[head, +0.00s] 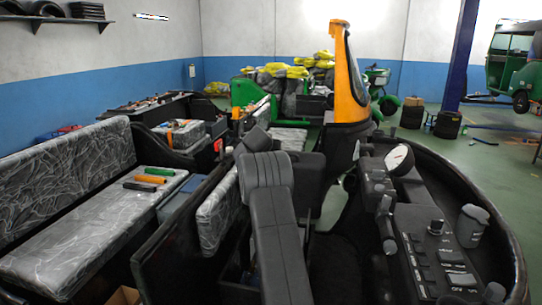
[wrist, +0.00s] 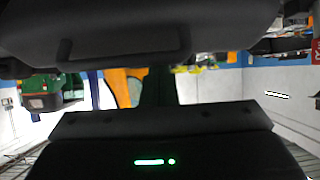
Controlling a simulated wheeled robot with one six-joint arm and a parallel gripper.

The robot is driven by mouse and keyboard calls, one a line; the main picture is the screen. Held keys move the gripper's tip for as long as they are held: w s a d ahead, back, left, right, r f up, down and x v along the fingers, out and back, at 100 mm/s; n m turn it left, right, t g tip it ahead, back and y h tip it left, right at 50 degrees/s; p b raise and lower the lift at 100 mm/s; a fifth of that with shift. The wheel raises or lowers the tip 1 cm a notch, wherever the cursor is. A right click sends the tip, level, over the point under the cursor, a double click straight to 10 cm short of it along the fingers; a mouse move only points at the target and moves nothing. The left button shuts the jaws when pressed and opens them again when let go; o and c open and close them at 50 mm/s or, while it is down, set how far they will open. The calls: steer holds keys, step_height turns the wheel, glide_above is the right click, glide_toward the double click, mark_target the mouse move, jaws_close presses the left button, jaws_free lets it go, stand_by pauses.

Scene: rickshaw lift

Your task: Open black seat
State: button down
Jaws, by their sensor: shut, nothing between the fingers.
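A black-and-grey patterned seat cushion (head: 85,225) lies flat at the left in the head view, with a matching backrest (head: 65,170) behind it. Green, black and orange handled items (head: 148,180) lie on it. A smaller patterned cushion (head: 215,215) stands upright beside my arm. Which of these is the black seat is unclear. In the head view my folded arm rises near the middle, and its end is hard to make out. In the wrist view my gripper (wrist: 160,118) shows as a dark body with green lights, shut and empty, away from the seats.
A curved black cockpit rim (head: 490,215) with a white gauge (head: 399,159) and controls stands at the right. An orange rickshaw front pillar (head: 345,80) rises ahead. A tool-laden bench (head: 150,105) stands behind the seat. Green floor (head: 480,165) is open at the far right.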

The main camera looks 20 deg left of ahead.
steer(key=shift+t, duration=0.3)
steer(key=s+f+b, duration=0.1)
steer(key=b, duration=0.2)
steer(key=s+b, duration=0.1)
steer(key=b, duration=0.3)
steer(key=s+f+b, duration=0.1)
steer(key=s+b, duration=0.1)
steer(key=b, duration=0.1)
steer(key=shift+s+d+f, duration=0.1)
steer(key=shift+d+f, duration=0.05)
steer(key=shift+f, duration=0.2)
steer(key=shift+r, duration=0.1)
steer(key=b+v, duration=0.3)
steer(key=v, duration=1)
steer(key=shift+s+r+b, duration=0.15)
steer(key=shift+s+b, duration=0.2)
steer(key=shift+b, duration=0.05)
steer(key=shift+w+d, duration=0.1)
steer(key=p+x, duration=0.3)
steer(key=x, duration=1)
steer(key=shift+w, duration=0.3)
